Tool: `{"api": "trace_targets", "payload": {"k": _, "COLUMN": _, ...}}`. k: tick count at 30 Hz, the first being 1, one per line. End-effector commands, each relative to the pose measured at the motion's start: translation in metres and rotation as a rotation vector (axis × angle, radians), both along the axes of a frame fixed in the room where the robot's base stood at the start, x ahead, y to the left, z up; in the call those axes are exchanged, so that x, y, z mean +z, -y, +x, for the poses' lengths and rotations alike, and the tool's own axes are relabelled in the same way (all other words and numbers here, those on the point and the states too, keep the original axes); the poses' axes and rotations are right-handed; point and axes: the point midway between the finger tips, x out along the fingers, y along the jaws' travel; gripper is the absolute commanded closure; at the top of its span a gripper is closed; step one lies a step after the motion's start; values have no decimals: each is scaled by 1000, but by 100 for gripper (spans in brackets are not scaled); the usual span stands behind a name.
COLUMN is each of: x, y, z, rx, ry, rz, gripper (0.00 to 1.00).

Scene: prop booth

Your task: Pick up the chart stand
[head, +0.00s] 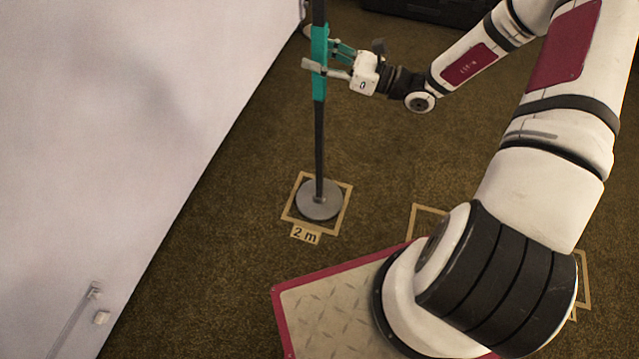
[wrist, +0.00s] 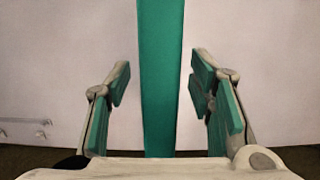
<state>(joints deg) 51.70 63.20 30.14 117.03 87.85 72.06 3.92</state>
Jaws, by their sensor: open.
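The chart stand (head: 319,150) is a thin dark upright pole with a teal sleeve and a round grey base (head: 319,200). The base rests inside a taped square on the floor, by a "2 m" label. The pole's top is out of frame. My gripper (head: 322,66) is at the height of the teal sleeve. In the wrist view the teal sleeve (wrist: 161,80) stands upright between the two open fingers of my gripper (wrist: 160,85), with a gap showing on each side. The fingers have teal pads.
A pale wall (head: 120,100) runs along the left, close to the stand. A "2 m" label (head: 305,235) lies in front of the base. Another taped outline (head: 425,212) is partly hidden by my arm. A dark case-like object (head: 430,10) is at the back. Brown carpet around the base is clear.

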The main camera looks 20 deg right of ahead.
Motion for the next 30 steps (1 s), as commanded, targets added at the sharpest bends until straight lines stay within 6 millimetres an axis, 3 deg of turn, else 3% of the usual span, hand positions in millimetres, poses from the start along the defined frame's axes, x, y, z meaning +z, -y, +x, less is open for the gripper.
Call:
{"api": "trace_targets", "payload": {"k": 2, "x": 0, "y": 0, "z": 0, "rx": 0, "ry": 0, "rz": 0, "gripper": 52}}
{"api": "trace_targets", "payload": {"k": 9, "x": 0, "y": 0, "z": 0, "rx": 0, "ry": 0, "rz": 0, "gripper": 100}}
{"api": "trace_targets", "payload": {"k": 23, "x": 5, "y": 0, "z": 0, "rx": 1, "ry": 5, "rz": 3, "gripper": 100}}
{"api": "trace_targets", "payload": {"k": 30, "x": 22, "y": 0, "z": 0, "rx": 0, "ry": 6, "rz": 2, "gripper": 100}}
